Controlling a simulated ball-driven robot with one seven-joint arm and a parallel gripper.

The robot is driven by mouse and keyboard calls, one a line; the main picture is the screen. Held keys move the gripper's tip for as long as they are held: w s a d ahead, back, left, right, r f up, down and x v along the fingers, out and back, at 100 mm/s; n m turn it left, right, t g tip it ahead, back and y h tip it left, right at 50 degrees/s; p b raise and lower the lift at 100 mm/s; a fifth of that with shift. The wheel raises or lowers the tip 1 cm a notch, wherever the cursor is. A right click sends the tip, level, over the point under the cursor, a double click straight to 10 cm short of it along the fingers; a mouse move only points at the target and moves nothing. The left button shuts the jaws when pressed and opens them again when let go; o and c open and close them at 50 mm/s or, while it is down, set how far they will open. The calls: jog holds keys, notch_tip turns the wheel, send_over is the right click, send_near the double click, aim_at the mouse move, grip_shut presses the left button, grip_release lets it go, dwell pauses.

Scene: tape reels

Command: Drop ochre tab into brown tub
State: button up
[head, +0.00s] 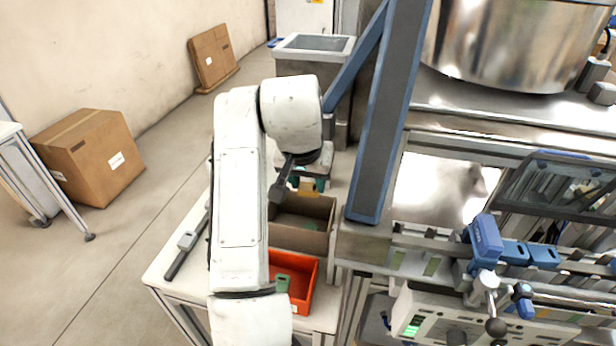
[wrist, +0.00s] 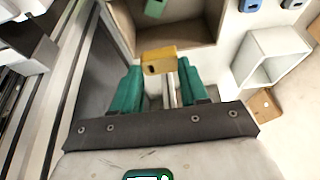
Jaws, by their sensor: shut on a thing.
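My gripper (wrist: 160,78), with teal fingers, is shut on the ochre tab (wrist: 158,60), a small yellow-brown block with a dark hole. In the head view, the gripper (head: 308,183) points down with the ochre tab (head: 309,188) below it, at the far rim of the brown tub (head: 318,236). In the wrist view, the tab overlaps the near edge of the brown tub (wrist: 208,68); its height above the rim is hard to tell. A green tab (wrist: 155,8) lies inside the tub. My arm hides the tub's left part in the head view.
An orange-red tub (head: 309,290) holding a green tab (head: 282,283) stands nearer than the brown tub. Machinery and a blue-edged post (head: 385,110) stand right of the tubs.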

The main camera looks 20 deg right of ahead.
jog(key=o, duration=1.3)
jog(key=shift+o, duration=0.2)
jog(key=v, duration=1.1)
jog(key=shift+b, duration=0.45)
jog(key=shift+f, duration=0.1)
